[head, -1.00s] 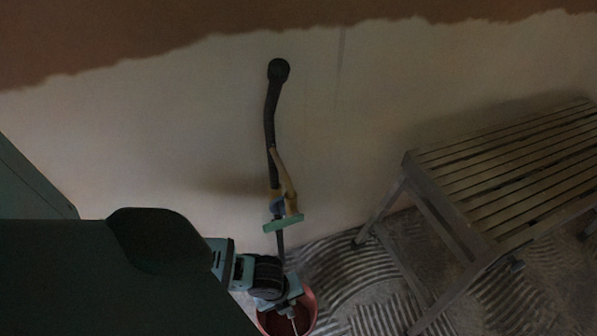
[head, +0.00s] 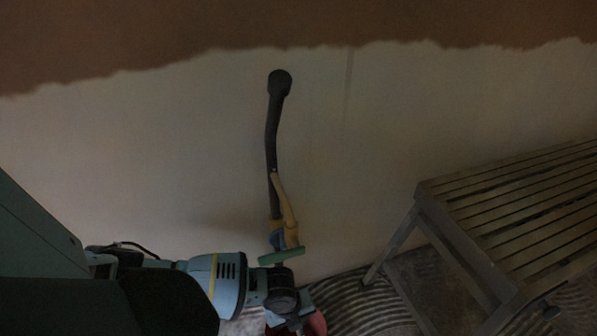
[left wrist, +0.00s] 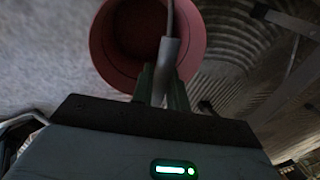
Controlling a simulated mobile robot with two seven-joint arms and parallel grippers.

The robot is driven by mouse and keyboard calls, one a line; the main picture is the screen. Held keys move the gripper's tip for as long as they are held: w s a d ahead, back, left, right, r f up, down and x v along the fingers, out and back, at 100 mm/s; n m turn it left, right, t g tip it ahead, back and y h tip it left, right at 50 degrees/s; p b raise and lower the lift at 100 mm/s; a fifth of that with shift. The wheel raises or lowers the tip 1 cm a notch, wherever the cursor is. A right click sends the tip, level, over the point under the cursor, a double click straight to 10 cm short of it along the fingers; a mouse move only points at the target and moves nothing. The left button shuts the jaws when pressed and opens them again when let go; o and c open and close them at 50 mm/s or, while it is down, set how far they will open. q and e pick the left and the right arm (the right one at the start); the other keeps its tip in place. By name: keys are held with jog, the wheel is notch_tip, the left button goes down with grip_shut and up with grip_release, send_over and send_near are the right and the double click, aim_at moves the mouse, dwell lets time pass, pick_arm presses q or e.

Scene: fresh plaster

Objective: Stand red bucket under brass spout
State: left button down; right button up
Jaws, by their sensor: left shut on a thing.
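The brass spout (head: 285,208) is on a dark pipe (head: 272,145) on the pale wall in the head view, with a green bar at its lower end. The red bucket (head: 317,323) shows only in part at the bottom edge, lower in the picture than the spout and slightly right. In the left wrist view the bucket (left wrist: 104,52) is seen from above, its open mouth facing the camera. My left gripper (left wrist: 162,84) is shut on the grey grip of the bucket's handle. I cannot tell whether the bucket touches the floor. My right gripper is out of view.
A slatted wooden bench (head: 520,205) stands on the right, its near legs close to the bucket's side. The floor (head: 365,305) has a ridged, striped surface. The wall left of the pipe is clear.

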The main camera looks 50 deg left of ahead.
pick_arm(q)
jog(key=shift+f, duration=0.25)
jog(key=c, duration=1.4)
grip_release()
jog(key=shift+c, duration=0.2)
jog(key=shift+o, duration=0.3)
jog(key=shift+r, duration=0.1)
notch_tip(320, 180, up, 8)
jog(key=s+p, duration=0.1)
jog(key=p, duration=0.3)
jog(key=shift+s+a+f, duration=0.15)
jog(key=shift+a+f, duration=0.1)
